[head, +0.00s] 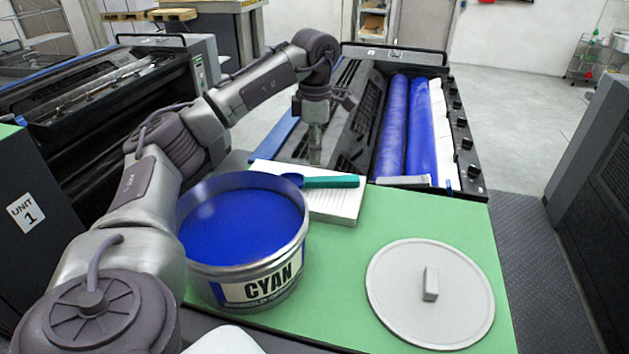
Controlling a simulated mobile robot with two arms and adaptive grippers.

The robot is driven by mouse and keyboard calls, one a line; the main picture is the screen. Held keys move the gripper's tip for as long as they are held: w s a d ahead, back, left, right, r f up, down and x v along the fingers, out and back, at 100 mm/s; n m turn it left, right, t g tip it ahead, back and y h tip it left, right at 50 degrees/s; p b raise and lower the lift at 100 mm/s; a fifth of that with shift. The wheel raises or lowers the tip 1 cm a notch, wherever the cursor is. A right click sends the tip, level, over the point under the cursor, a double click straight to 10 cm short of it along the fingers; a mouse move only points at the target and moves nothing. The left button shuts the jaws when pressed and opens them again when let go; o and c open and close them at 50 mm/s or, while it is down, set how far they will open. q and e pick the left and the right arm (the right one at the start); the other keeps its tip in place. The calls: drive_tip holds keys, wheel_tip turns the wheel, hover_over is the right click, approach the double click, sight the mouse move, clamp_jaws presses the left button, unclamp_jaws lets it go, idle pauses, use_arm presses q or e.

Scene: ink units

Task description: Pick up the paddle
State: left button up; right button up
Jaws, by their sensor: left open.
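The paddle (332,182) has a teal-green handle and a blue-stained end. It lies across a white block or pad of sheets (338,207), with its handle to the right and its blue end to the left, beside the can's rim. My left gripper (315,150) points down, open and empty, above and behind the paddle, apart from it as far as I can tell. Its fingers look small and partly blend with the dark machine. My right gripper is out of view.
An open can (262,290) labelled CYAN, full of blue ink, stands in front of the pad. Its round grey lid (430,310) lies on the green mat (340,325) at right. A press with blue rollers (393,125) is behind. The mat between can and lid is clear.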

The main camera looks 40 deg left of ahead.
sight(317, 179)
use_arm(q)
drive_tip(key=shift+f, duration=0.7)
drive_tip(key=shift+w+f, duration=0.15)
drive_tip(key=shift+f, duration=0.45)
drive_tip(key=shift+d+f+p, duration=0.1)
drive_tip(key=shift+f+p, duration=0.25)
drive_tip(key=shift+p, duration=0.05)
wheel_tip(317, 179, down, 4)
drive_tip(key=shift+d+r+p, duration=0.1)
drive_tip(key=shift+r+p, duration=0.15)
drive_tip(key=shift+p, duration=0.4)
drive_tip(key=shift+f, duration=0.4)
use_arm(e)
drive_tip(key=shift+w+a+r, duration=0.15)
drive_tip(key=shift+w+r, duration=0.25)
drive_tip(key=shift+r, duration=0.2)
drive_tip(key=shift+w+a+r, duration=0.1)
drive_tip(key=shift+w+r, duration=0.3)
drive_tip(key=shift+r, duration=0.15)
use_arm(q)
drive_tip(key=shift+c, duration=0.2)
clamp_jaws()
